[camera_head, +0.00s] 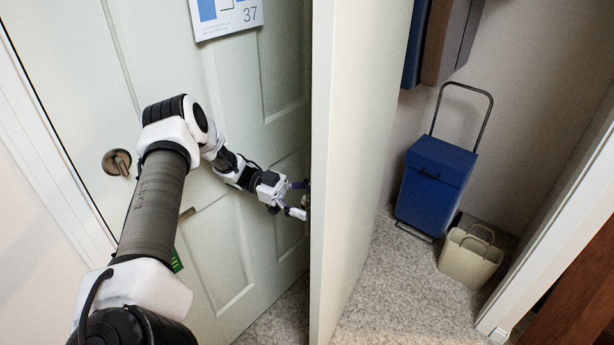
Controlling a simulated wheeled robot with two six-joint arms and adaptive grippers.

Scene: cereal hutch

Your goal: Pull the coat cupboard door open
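The coat cupboard door (357,150) is a tall pale panel standing open, seen nearly edge-on, with the cupboard interior showing to its right. My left gripper (299,198) is on the left side of this door, close to its near edge. Its two fingers are spread apart, one above the other, with their tips towards the door. A small dark metal part, perhaps the door's handle, shows beside the fingertips; I cannot tell whether they touch it. My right gripper is not in view.
Behind my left arm is a pale panelled door (235,100) with a round knob (117,162) and a calendar-like sheet (225,14). Inside the cupboard, a blue wheeled trolley bag (434,185) and a beige basket (469,259) stand on grey carpet (400,300). Coats or garments hang above.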

